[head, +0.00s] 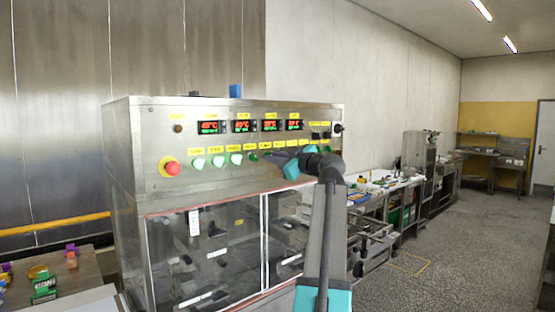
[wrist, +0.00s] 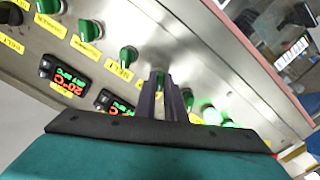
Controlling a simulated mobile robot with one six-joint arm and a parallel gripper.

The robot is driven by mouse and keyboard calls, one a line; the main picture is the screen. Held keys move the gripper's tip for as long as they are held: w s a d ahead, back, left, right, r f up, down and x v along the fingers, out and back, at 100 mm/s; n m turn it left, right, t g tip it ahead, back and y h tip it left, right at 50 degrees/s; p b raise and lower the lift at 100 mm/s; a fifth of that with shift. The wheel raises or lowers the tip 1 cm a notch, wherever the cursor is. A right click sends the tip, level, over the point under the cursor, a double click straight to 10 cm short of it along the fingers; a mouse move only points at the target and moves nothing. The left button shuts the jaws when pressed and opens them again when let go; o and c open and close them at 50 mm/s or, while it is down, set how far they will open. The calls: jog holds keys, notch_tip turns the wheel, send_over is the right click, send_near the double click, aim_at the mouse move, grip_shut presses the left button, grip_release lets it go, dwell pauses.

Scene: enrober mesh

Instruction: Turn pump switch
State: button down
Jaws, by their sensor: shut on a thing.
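The steel control panel (head: 150,150) of the enrober carries a row of green knobs and lights under yellow labels. My gripper (head: 272,156) reaches the panel front from the right. In the wrist view its two dark fingers (wrist: 161,85) are shut on a green switch knob (wrist: 162,75), which shows between the fingertips. The label of this knob is mostly hidden by the fingers, so I cannot read whether it is the pump switch. Other green knobs stand beside it, one (wrist: 128,56) on its left and one (wrist: 188,98) on its right.
A red stop button (head: 172,168) on yellow is at the panel's left. Red and green displays (head: 242,126) sit above the knobs. A black knob (head: 338,129) is at the upper right. Clear doors (head: 208,255) lie below. Open floor (head: 450,260) is at the right.

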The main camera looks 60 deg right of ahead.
jog(key=shift+s+d+m+b, duration=0.1)
jog(key=shift+m+b, duration=0.2)
jog(key=shift+b, duration=0.1)
jog(key=m+b, duration=0.1)
jog(key=m, duration=0.2)
jog(key=m+b, duration=0.2)
jog(key=m, duration=0.2)
jog(key=m+b, duration=0.1)
jog(key=m, duration=0.3)
jog(key=shift+r+b, duration=0.25)
jog(key=shift+b, duration=0.1)
jog(key=c, duration=1.8)
grip_release()
jog(key=shift+s, duration=0.1)
jog(key=shift+c, duration=0.2)
jog(key=shift+f, duration=0.1)
